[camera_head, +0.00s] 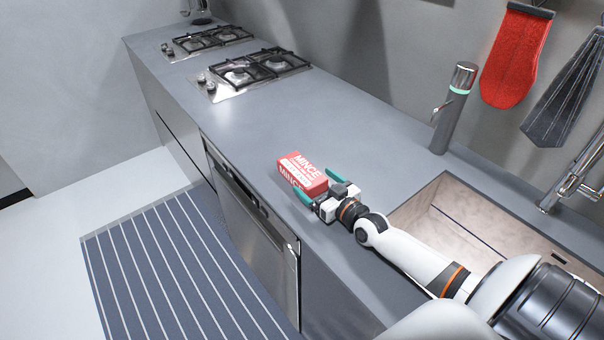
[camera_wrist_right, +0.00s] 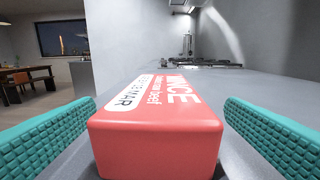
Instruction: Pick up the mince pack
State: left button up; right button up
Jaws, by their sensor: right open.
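The mince pack (camera_head: 302,173) is a red box with white lettering. It lies on the grey counter near its front edge, left of the sink. My right gripper (camera_head: 318,186) is at the near end of the pack with its green-padded fingers apart. In the right wrist view the pack (camera_wrist_right: 158,135) sits between the two open fingers, with a visible gap on each side. The pack's near end faces the wrist camera. My left gripper is not in view.
The sink (camera_head: 480,215) lies under and beside my right arm. Gas hobs (camera_head: 255,70) are farther along the counter (camera_head: 330,115), with clear surface between. A red mitt (camera_head: 515,58) hangs on the wall.

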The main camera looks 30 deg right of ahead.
aim_at(307, 173)
jog(key=w, duration=0.4)
jog(key=shift+w+a+f, duration=0.1)
jog(key=shift+w+a, duration=0.1)
jog(key=shift+a, duration=0.05)
jog(key=shift+s, duration=0.1)
jog(key=shift+c, duration=1.3)
jog(key=c, duration=1.2)
